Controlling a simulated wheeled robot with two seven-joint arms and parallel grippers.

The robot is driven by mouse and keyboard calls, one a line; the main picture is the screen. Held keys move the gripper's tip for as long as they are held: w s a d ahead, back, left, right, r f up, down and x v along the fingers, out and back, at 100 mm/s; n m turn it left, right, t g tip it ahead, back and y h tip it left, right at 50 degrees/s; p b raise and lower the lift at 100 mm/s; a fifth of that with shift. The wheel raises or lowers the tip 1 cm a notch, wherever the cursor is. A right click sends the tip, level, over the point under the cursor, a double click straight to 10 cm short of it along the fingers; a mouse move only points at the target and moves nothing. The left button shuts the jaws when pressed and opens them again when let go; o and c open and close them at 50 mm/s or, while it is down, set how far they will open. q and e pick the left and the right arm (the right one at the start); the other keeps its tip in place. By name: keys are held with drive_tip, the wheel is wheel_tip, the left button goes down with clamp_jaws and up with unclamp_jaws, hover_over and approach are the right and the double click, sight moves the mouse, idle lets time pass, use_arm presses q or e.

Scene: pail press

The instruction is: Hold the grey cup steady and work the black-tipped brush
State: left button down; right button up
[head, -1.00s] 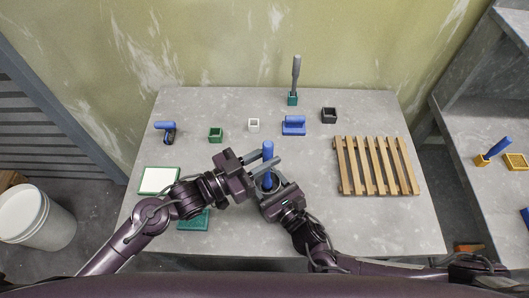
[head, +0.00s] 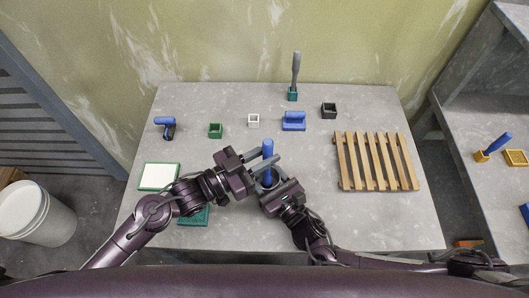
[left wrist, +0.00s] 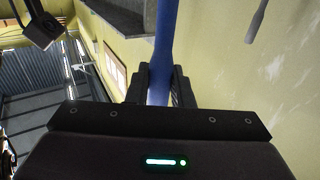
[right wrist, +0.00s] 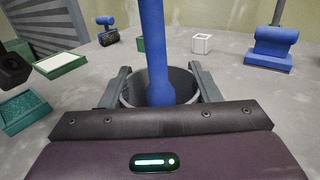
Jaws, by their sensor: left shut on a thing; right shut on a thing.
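A brush with a blue handle (head: 267,148) stands nearly upright in the grey cup near the front middle of the table. Its tip is down inside the cup and hidden, so I cannot see its colour. My left gripper (head: 268,163) is shut on the brush handle above the cup; the handle also shows between the jaws in the left wrist view (left wrist: 160,85). My right gripper (head: 271,182) is shut on the grey cup, with a finger at each side. The cup's open rim shows in the right wrist view (right wrist: 183,82), around the lower brush.
A slatted wooden rack (head: 376,184) lies to the right. A white pad with a green frame (head: 158,176) lies left, a teal tray (head: 194,216) partly under my left arm. Several small pots and a blue block (head: 293,122) stand further back.

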use_arm(q)
drive_tip(key=shift+f, duration=0.45)
drive_tip(key=shift+d, duration=0.1)
